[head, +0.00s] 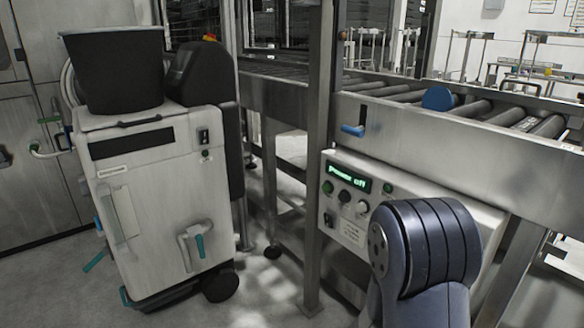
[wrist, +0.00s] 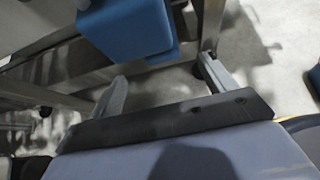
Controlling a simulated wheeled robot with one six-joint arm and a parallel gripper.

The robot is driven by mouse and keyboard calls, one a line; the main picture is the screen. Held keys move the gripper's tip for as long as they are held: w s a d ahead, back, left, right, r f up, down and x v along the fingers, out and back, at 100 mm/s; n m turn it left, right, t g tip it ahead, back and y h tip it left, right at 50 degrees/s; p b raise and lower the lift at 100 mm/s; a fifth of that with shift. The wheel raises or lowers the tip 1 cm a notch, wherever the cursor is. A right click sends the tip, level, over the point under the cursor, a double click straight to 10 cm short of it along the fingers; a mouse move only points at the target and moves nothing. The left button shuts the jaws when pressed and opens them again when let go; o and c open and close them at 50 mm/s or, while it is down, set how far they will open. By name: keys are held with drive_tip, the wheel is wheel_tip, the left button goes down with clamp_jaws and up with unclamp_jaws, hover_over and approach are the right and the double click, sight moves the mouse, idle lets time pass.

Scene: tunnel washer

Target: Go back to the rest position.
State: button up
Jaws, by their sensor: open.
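My gripper (wrist: 163,70) shows in the wrist view with its two grey fingers spread wide apart. I see nothing held between them. A blue block-like part (wrist: 135,30) is just beyond the fingers at the top, apart from them; it may be the blue handle (head: 353,130) on the conveyor's side in the head view, but I cannot tell for sure. In the head view my dark arm link (head: 430,250) stands at the lower right, in front of the control box (head: 480,205). My gripper is out of sight there.
The control box's green display (head: 347,178) reads "power off". A steel post (head: 318,150) stands left of it. A roller conveyor (head: 470,135) runs across the back right. A white machine (head: 160,190) with a black bin (head: 115,70) stands left. Grey floor (head: 260,295) is free between.

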drive_tip(key=p+v, duration=0.2)
drive_tip(key=v, duration=0.4)
drive_tip(key=b+x, duration=0.3)
drive_tip(key=x, duration=0.8)
drive_tip(key=s+a+f+b, duration=0.4)
drive_tip(key=a+f+b, duration=0.1)
drive_tip(key=f, duration=0.1)
drive_tip(key=shift+f, duration=0.25)
drive_tip(key=shift+a, duration=0.1)
